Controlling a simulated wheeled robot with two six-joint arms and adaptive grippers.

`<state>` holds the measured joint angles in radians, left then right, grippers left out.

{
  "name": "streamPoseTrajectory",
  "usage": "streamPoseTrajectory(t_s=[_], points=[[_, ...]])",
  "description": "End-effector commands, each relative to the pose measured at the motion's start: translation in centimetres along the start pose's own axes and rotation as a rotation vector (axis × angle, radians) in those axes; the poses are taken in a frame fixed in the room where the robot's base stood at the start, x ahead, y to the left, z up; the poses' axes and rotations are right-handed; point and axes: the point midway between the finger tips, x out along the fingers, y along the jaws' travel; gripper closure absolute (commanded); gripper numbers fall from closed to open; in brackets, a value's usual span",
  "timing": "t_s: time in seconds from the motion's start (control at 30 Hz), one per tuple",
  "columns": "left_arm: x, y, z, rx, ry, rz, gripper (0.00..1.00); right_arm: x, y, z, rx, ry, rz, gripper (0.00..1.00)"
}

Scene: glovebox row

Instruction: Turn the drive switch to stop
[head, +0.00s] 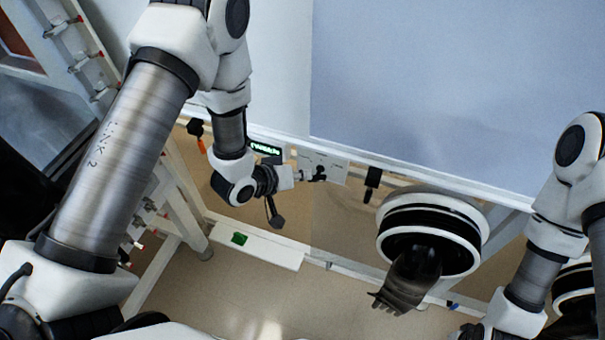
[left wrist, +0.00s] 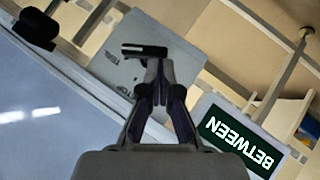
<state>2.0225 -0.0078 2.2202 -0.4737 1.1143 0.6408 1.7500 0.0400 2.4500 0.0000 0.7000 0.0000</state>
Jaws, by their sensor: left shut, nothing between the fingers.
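The drive switch has a black bar handle (left wrist: 145,50) on a light grey plate (left wrist: 120,75) with small lettering that is hard to read. In the head view the switch (head: 319,173) sits on its pale plate (head: 335,166) below the glovebox window. My left gripper (left wrist: 160,72) is shut, with nothing between its fingers. Its tips are at the black handle, close to or touching it; I cannot tell which. It also shows in the head view (head: 304,175), just left of the switch. My right arm is at the right edge; its gripper is not visible.
A display (left wrist: 240,138) beside the plate reads BETWEEN; it shows in the head view too (head: 265,149). A black fitting (head: 372,178) hangs right of the plate. A round glove port (head: 470,222) with a dark glove (head: 413,275) stands further right. A green piece (head: 240,239) lies on a white ledge.

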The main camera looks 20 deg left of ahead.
Motion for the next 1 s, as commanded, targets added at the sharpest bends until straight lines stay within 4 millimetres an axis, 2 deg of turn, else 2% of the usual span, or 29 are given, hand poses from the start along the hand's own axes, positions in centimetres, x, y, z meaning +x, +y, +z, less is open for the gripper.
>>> streamPoseTrajectory(t_s=[0.57,0.77,1.0], points=[[0.2,-0.6,0.2,-0.087,0.001,0.084,1.00,0.8,0.0,0.0,0.000,0.000,0.000,0.60],[0.6,-1.2,0.6,-0.181,0.000,0.177,1.00,2.0,0.0,0.0,0.000,0.000,0.000,0.60],[1.1,-1.9,1.1,-0.340,0.000,0.338,1.00,4.5,0.0,0.0,0.000,0.000,0.000,0.60]])
